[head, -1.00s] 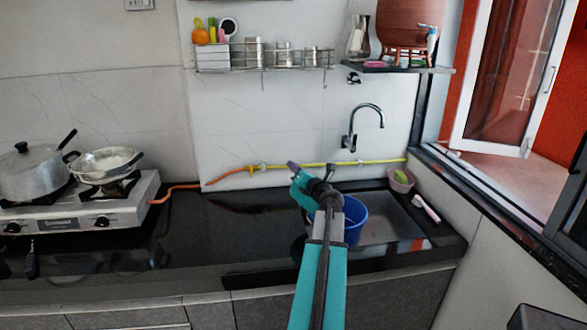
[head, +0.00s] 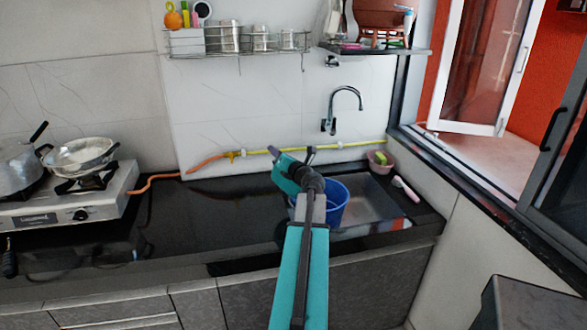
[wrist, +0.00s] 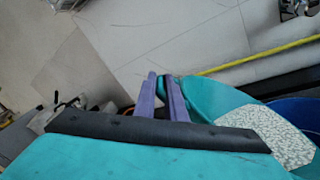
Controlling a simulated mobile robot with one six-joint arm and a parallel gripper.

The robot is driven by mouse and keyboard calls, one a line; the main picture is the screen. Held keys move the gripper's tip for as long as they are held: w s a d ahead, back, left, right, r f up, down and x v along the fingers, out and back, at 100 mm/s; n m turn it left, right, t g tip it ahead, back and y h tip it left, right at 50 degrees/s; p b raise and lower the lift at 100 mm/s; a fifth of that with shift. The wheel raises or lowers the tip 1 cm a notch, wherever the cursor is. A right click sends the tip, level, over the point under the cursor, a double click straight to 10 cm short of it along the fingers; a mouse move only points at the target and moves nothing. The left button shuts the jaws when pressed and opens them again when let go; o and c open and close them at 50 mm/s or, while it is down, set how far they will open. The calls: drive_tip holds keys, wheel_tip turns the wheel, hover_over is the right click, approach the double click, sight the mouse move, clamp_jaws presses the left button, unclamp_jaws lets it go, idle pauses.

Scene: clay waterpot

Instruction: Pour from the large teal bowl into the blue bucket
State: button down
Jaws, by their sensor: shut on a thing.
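My gripper (wrist: 162,82) has purple fingers shut on the rim of the large teal bowl (wrist: 218,100), as the wrist view shows. Whitish speckled material shows at the bowl's right part in that view. I cannot tell how far the bowl is tilted. The blue bucket (head: 333,205) stands in the sink area, partly hidden behind my arm. Its blue rim also shows at the right edge of the wrist view (wrist: 298,106), right beside the bowl.
A stove (head: 75,200) with a pot and a pan stands at the left. The faucet (head: 335,108) and a yellow-orange hose (head: 255,151) are behind the bucket. A pink basket (head: 379,162) and a white-handled brush (head: 406,189) lie to its right. The black counter left of the bucket is clear.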

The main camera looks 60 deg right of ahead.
drive_tip(key=shift+s+d+r, duration=0.1)
drive_tip(key=shift+d+r, duration=0.05)
drive_tip(key=shift+s+d+r+m+p, duration=0.55)
drive_tip(key=shift+d+p, duration=0.25)
drive_tip(key=shift+p, duration=0.5)
drive_tip(key=shift+s+d+r+p, duration=0.15)
drive_tip(key=shift+d+r+p, duration=0.15)
drive_tip(key=shift+p, duration=0.15)
drive_tip(key=shift+s+d+r+m+p, duration=0.6)
drive_tip(key=shift+d+p, duration=0.2)
drive_tip(key=shift+p, duration=0.3)
drive_tip(key=shift+s+d+r+p, duration=0.15)
drive_tip(key=shift+d+r+p, duration=0.1)
drive_tip(key=shift+d+p, duration=0.15)
idle(0.8)
drive_tip(key=shift+s+d+r+m+p, duration=0.5)
drive_tip(key=shift+s+d+m+p, duration=0.25)
drive_tip(key=shift+p, duration=0.3)
drive_tip(key=shift+d+r+p, duration=0.15)
drive_tip(key=shift+d+p, duration=0.2)
drive_tip(key=shift+d, duration=0.05)
idle(0.5)
